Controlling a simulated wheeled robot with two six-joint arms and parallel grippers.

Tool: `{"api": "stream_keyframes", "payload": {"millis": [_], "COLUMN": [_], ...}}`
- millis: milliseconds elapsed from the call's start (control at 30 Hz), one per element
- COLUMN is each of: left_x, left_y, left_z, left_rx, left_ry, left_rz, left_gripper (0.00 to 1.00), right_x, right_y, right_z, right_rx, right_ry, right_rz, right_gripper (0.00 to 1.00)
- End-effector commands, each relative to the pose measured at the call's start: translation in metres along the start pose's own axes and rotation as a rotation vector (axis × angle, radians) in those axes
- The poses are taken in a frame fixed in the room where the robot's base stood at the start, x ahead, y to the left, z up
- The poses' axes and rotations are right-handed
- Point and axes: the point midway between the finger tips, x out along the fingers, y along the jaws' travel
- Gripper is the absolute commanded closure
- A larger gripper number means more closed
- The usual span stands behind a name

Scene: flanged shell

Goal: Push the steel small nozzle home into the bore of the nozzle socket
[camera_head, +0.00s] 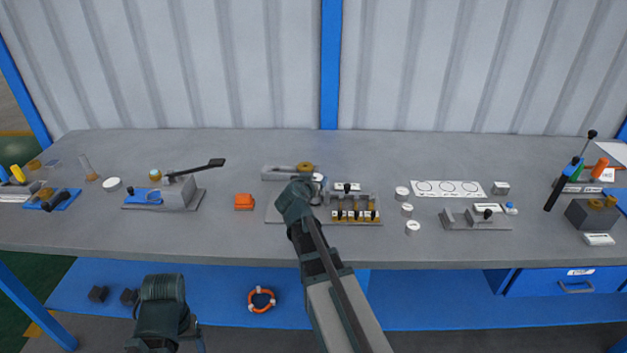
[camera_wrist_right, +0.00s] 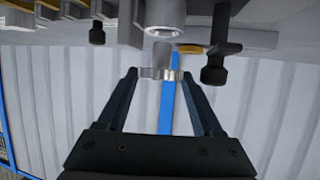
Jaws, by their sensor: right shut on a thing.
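My right gripper (camera_wrist_right: 160,76) is shut on the steel small nozzle (camera_wrist_right: 162,56), a short grey cylinder with a wider flange between the fingertips. In the right wrist view the nozzle's stub points up at the round, pale-rimmed bore of the nozzle socket (camera_wrist_right: 166,33). Stub and rim lie very close in the picture; I cannot tell whether they touch or how well they line up. In the head view my right wrist covers the fingertips and the nozzle over the grey fixture plate (camera_head: 280,216). Of my left arm only a dark part shows at the bottom; its fingers do not show.
Black knobs (camera_wrist_right: 213,70) hang beside the socket in the right wrist view. In the head view a fixture with several brass pieces (camera_head: 356,216) stands just right of my wrist. White round pieces (camera_head: 402,193) stand further right.

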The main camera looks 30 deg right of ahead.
Motion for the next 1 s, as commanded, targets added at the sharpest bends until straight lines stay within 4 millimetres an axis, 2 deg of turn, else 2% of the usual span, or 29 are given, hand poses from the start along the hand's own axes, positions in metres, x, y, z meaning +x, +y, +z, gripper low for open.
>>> {"api": "stream_keyframes", "payload": {"millis": [367, 1000], "left_x": [0.001, 0.016], "left_y": [0.000, 0.002], "left_z": [0.000, -0.001], "left_rx": [0.000, 0.000], "left_ry": [0.000, 0.000], "left_rz": [0.000, 0.000], "left_gripper": [0.21, 0.21], "right_x": [0.000, 0.006], "right_y": [0.000, 0.000], "right_z": [0.001, 0.015], "right_rx": [0.000, 0.000], "right_ry": [0.001, 0.001], "right_rz": [0.000, 0.000], "right_gripper": [1.00, 1.00]}}
